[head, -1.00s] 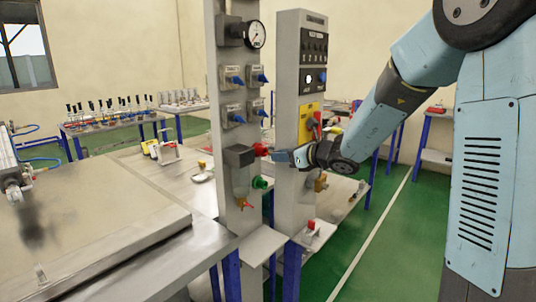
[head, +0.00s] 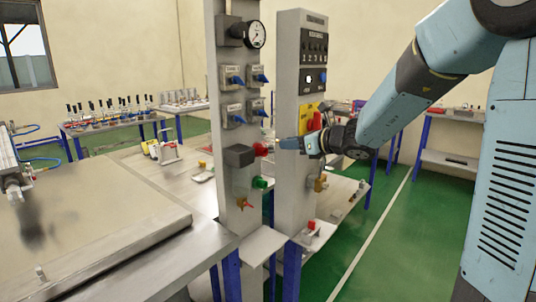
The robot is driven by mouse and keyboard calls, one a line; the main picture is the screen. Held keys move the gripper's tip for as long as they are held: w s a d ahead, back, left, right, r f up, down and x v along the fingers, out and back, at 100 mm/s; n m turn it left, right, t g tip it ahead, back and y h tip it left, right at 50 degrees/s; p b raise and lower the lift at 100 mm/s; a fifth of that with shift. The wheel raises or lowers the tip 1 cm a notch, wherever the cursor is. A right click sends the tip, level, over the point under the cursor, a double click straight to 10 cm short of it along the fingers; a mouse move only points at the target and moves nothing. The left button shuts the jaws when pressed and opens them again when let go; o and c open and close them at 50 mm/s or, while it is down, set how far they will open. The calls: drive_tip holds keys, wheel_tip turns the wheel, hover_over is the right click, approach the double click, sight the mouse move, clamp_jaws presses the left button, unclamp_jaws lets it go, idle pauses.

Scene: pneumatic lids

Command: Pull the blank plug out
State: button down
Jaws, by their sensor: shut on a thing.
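The blank plug appears to be the red round piece (head: 262,149) beside the dark block (head: 239,156) on the left grey column. My gripper (head: 280,144) comes in from the right, with its blue-grey fingers at the red piece. It is shut on the plug, though the fingers hide the exact grip. I cannot tell whether the plug is still seated in the block or how far out it is.
A green fitting (head: 260,182) and a red-orange valve handle (head: 245,204) sit below the block. Blue-handled valves (head: 236,80) and a pressure gauge (head: 255,35) are above. The right grey column (head: 288,110) stands close behind my gripper. Green floor (head: 390,230) is clear at right.

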drive_tip(key=shift+s+d+r, duration=0.3)
drive_tip(key=shift+d+r, duration=0.05)
drive_tip(key=shift+r, duration=0.35)
drive_tip(key=shift+s+d+r, duration=0.25)
drive_tip(key=shift+d+r, duration=0.1)
drive_tip(key=shift+r, duration=0.35)
